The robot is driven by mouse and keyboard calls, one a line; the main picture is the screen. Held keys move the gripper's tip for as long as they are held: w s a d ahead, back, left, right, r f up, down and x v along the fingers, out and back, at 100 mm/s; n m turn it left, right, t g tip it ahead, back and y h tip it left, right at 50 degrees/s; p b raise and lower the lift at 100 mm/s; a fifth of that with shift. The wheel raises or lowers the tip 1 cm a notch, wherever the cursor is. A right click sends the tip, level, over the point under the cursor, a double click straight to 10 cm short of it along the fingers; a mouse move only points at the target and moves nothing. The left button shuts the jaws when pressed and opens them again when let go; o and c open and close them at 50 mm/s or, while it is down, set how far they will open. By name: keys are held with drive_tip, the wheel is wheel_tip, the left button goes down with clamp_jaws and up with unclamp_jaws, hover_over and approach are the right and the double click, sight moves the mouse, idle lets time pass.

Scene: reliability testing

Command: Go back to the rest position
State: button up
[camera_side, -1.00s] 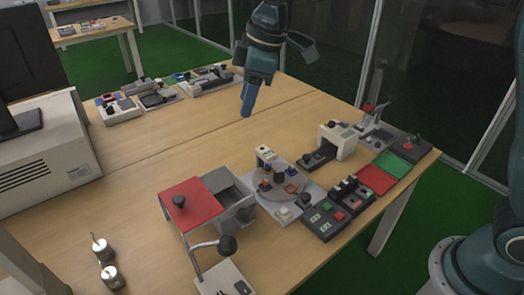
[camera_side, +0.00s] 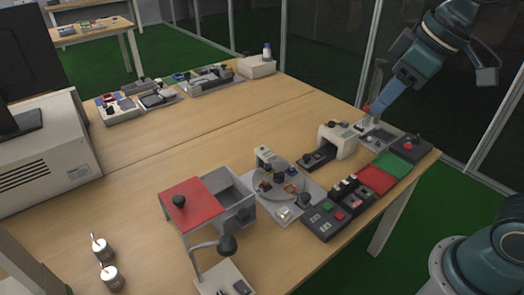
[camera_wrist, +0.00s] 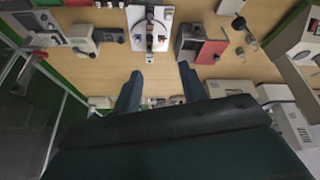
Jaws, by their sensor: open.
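My gripper (camera_side: 379,112) is at the right side of the table in the side view, above the back right station with the grey plate. Its blue fingers point down and to the left. In the wrist view my gripper (camera_wrist: 158,84) shows two blue fingers apart with nothing between them. The wrist view looks across the table from above, with the round turntable unit (camera_wrist: 150,28) beyond the fingers. Whether the fingertips touch the station behind them in the side view I cannot tell.
A red-lidded box (camera_side: 191,203), a turntable unit (camera_side: 279,187), a button panel (camera_side: 336,213) and red and green pads (camera_side: 377,180) crowd the front right. A white box with a bottle (camera_side: 257,67) stands at the back. The table's middle is clear.

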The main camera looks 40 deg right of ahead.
drive_tip(key=s+d+f+m+h, duration=0.1)
drive_tip(key=s+d+f+m, duration=0.2)
drive_tip(key=s, duration=0.6)
drive_tip(key=shift+d+f+t, duration=0.35)
drive_tip(key=shift+f+t, duration=0.05)
drive_tip(key=shift+f, duration=0.2)
